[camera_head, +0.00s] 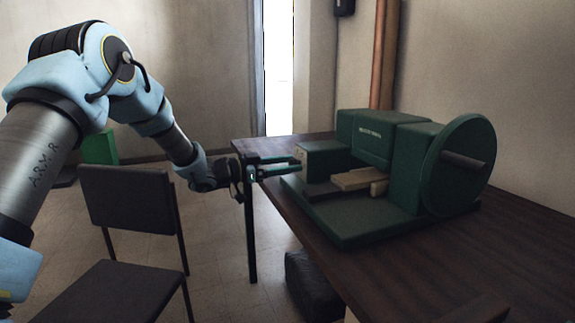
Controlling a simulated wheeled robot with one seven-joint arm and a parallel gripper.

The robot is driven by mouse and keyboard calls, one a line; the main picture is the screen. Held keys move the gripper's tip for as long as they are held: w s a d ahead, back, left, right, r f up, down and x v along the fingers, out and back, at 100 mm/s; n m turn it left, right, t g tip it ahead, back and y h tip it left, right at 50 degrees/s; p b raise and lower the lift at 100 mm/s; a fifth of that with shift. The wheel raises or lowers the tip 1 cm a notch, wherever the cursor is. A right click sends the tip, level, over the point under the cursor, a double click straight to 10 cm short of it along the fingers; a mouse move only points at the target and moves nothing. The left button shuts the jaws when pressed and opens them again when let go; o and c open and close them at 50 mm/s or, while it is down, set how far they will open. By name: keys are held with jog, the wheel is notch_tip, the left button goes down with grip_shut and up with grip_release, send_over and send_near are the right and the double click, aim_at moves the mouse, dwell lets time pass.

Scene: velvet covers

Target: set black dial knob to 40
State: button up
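A dark green machine (375,140) stands on the dark wooden table. Its low block (325,160) at the left end faces my gripper (297,164). My gripper reaches in from the left, roughly level, with its two fingers apart and a gap showing between them. The fingertips are at or very near the left face of that block; I cannot tell whether they touch it. A small pale patch (300,153) shows on that face by the tips. I cannot make out the black dial knob or any scale reading.
A large green disc (460,168) with a grey bar handle is on the machine's right end. Pale blocks (358,179) lie on its bed. A black box (312,285) sits beneath the table edge (330,262). The table's right front is mostly clear.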

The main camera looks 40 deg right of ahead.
grip_shut()
